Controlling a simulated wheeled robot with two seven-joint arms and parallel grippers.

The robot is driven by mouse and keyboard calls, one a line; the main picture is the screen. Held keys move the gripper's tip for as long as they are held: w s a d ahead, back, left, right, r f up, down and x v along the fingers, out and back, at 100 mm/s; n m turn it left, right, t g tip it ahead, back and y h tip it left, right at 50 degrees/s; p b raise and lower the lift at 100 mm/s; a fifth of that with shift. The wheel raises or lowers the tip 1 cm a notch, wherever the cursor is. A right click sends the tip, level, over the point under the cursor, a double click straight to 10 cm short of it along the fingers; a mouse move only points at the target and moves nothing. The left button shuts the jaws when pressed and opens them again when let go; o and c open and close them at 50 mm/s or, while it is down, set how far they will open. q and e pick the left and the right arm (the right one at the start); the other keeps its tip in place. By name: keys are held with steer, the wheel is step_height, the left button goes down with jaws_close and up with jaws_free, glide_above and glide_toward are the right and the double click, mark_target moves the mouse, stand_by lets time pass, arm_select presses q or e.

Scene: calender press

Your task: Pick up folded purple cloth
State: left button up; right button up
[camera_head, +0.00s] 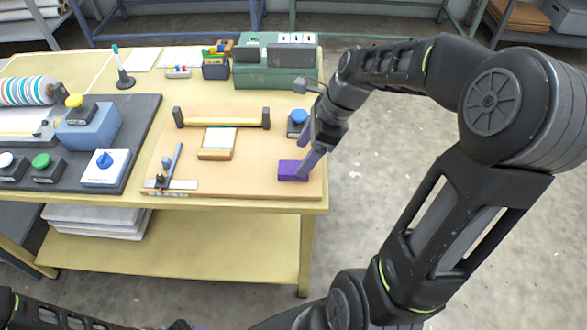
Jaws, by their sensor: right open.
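The folded purple cloth (292,171) is a small flat block near the front right corner of the tan board on the yellow table. My right gripper (305,156) is open, its purple-toned fingers pointing down at the cloth's right end. One finger overlaps the cloth's edge in the picture; I cannot tell whether it touches. My left arm lies along the bottom left edge, and only a small part of the left gripper (190,326) shows at the bottom, so its jaws cannot be read.
A blue-topped button box (297,123) stands just behind the right gripper. A black-and-wood bar (222,118) and a small striped pad (217,143) lie left of the cloth. A green machine (277,62) stands at the back. Floor right of the table is clear.

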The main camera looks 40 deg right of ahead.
mark_target(295, 167)
steer(key=x, duration=0.5)
steer(key=shift+f, duration=0.15)
steer(key=shift+c, duration=0.3)
stand_by(0.4)
steer(key=c, duration=1.4)
